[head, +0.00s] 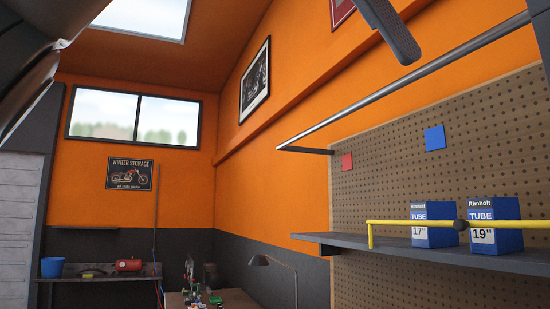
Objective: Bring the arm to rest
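Neither of my grippers can be made out in the head view, so I cannot see whether they are open, shut or holding anything. A dark, round-ended bar (390,30) hangs into the top right; I cannot tell what it belongs to. Dark curved shapes (30,85) fill the upper left edge, close to the camera, and I cannot tell what they are either.
A shelf (345,241) on the right holds two blue tube boxes, 17" (432,219) and 19" (494,209). A yellow bar (410,223) crosses before them. A metal rail (400,84) runs above. A bench with a lamp (260,261) stands at the back.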

